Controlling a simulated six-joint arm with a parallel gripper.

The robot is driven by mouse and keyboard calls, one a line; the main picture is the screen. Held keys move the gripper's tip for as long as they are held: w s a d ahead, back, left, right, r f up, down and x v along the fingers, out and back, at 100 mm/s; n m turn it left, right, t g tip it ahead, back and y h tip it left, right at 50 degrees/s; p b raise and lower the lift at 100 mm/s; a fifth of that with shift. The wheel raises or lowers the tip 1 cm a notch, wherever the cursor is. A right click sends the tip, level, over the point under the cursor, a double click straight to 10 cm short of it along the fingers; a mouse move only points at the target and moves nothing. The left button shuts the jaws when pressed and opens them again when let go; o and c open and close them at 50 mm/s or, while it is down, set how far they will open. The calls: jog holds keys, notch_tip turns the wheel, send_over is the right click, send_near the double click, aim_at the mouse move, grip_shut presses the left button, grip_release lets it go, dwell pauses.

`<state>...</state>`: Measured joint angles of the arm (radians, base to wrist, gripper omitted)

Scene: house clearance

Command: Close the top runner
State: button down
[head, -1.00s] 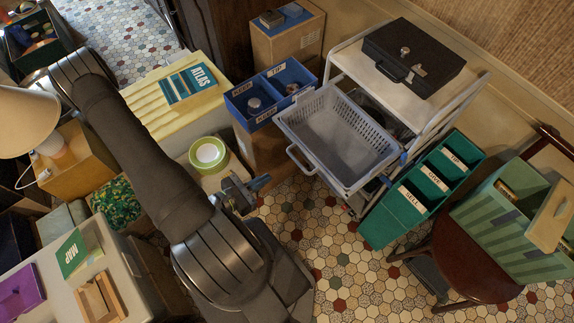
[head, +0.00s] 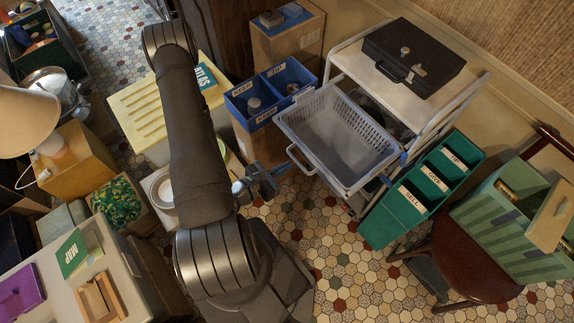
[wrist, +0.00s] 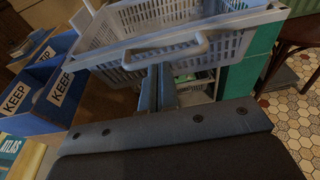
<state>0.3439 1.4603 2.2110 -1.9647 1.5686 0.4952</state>
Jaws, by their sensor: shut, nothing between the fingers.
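The top runner is a grey perforated basket (head: 338,135) pulled out of the front of a white trolley (head: 440,120). Its loop handle (head: 300,160) faces my gripper. My gripper (head: 270,178) is shut and empty, in front of the handle and a little below it in the picture. In the wrist view the fingertips (wrist: 158,72) point at the basket (wrist: 200,35), with the handle (wrist: 165,52) just past them. I cannot tell whether they touch it. The basket looks empty.
A blue divided box (head: 270,95) stands close left of the basket. A green divided box (head: 420,190) stands to its right, beside a chair (head: 465,260). A dark cash box (head: 413,55) sits on the trolley top. Tiled floor (head: 310,215) is open in front.

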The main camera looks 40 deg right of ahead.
jog(key=shift+d+f, duration=0.1)
jog(key=shift+d, duration=0.5)
jog(key=shift+d, duration=2.15)
jog(key=shift+a+r, duration=1.25)
jog(key=shift+a, duration=4.95)
send_near(307, 156)
jog(key=shift+d+f, duration=0.2)
jog(key=shift+d, duration=0.9)
jog(key=shift+d+f, duration=0.25)
jog(key=shift+d, duration=0.9)
jog(key=shift+d+f, duration=0.2)
jog(key=shift+d, duration=0.9)
